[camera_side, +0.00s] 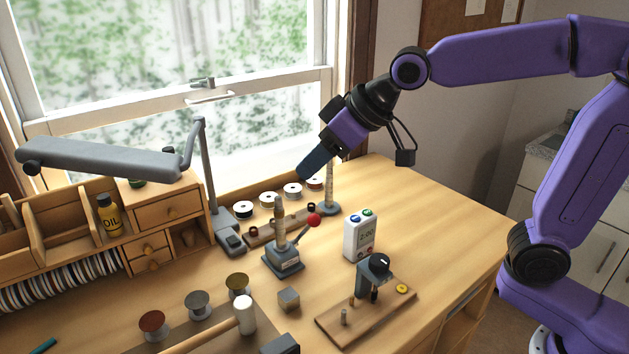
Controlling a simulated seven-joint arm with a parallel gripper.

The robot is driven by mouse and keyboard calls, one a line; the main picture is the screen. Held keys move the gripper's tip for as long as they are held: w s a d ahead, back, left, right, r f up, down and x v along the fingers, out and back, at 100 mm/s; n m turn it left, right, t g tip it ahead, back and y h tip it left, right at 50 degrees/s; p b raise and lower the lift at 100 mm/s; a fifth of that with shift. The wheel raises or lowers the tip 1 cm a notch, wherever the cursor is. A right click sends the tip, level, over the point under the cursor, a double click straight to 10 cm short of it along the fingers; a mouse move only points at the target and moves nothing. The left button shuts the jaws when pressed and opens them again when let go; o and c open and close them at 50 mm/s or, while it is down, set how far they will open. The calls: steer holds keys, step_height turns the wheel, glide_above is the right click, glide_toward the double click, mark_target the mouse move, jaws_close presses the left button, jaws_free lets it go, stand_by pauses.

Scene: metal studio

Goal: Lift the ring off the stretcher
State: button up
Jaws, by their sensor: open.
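The stretcher (284,262) stands on the bench near the middle of the view. It has a square grey base, an upright post (280,222) and a lever with a red ball (314,220) leaning right. I cannot make out the ring on the post; it is too small to tell at this size. My gripper (304,174) is above and slightly right of the post in the picture, apart from it, tilted with its fingers pointing down-left. The fingers overlap from this side, and nothing shows held between them.
A tapered mandrel on a round foot (329,208) stands behind, close to my gripper. A white timer box (361,236) and a wooden jig (368,315) are to the right. A grey lamp (110,158) arches at left. A small metal cube (289,299) lies in front.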

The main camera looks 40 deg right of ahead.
glide_toward(283, 208)
steer(key=shift+a+f, duration=0.2)
steer(key=shift+f, duration=0.05)
steer(key=shift+x, duration=4.15)
steer(key=shift+w, duration=0.1)
steer(key=c, duration=0.7)
steer(key=shift+c, duration=0.2)
steer(key=shift+r, duration=0.1)
steer(key=shift+r, duration=0.95)
